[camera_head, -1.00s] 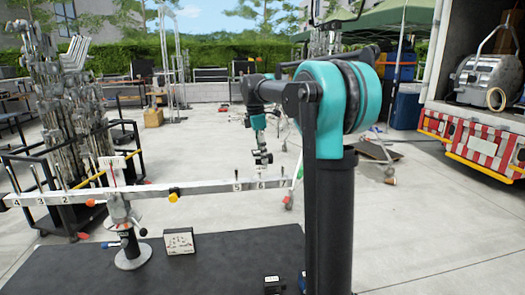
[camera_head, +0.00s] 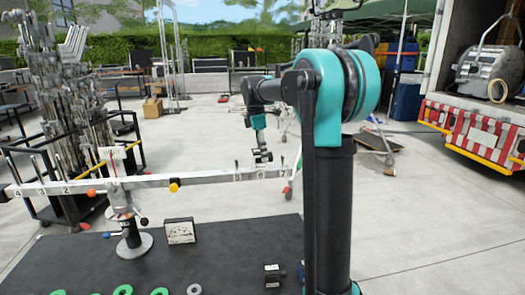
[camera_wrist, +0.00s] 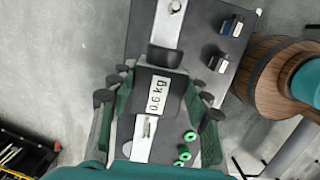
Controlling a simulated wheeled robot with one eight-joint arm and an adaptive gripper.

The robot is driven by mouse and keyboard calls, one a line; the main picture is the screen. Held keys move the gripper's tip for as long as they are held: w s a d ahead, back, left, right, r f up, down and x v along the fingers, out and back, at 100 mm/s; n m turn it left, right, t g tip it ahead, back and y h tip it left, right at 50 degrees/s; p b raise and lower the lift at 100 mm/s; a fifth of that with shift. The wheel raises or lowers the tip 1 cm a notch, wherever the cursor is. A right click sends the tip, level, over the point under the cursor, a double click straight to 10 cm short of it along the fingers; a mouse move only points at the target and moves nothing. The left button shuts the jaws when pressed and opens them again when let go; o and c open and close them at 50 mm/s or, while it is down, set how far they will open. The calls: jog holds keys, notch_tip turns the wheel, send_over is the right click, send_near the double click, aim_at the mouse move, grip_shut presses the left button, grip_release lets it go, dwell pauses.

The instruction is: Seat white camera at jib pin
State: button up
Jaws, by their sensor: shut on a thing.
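The jib beam (camera_head: 203,180) is a long pale bar with numbered pins, standing on a post (camera_head: 132,235). Numbers 2 to 4 are at the left; 5 and 6 are at the right. My gripper (camera_head: 262,157) is over the right part of the beam, near pins 5 and 6. In the wrist view, my gripper (camera_wrist: 158,88) is shut on a dark grey block (camera_wrist: 172,84) with a white "0.6 kg" label. The pale beam (camera_wrist: 142,140) runs beneath it. The block hides the pin below, so contact cannot be told. No plainly white camera body shows.
A small dark block (camera_head: 273,275) sits at the right. A wooden drum (camera_wrist: 262,65) is right of the table in the wrist view.

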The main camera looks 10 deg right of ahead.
aim_at(258, 151)
dwell(0.3)
jog(key=o, duration=1.1)
jog(key=shift+c, duration=0.2)
notch_tip(258, 151, up, 12)
jog(key=a, duration=0.1)
jog(key=shift+a, duration=0.4)
jog(key=shift+f, duration=0.1)
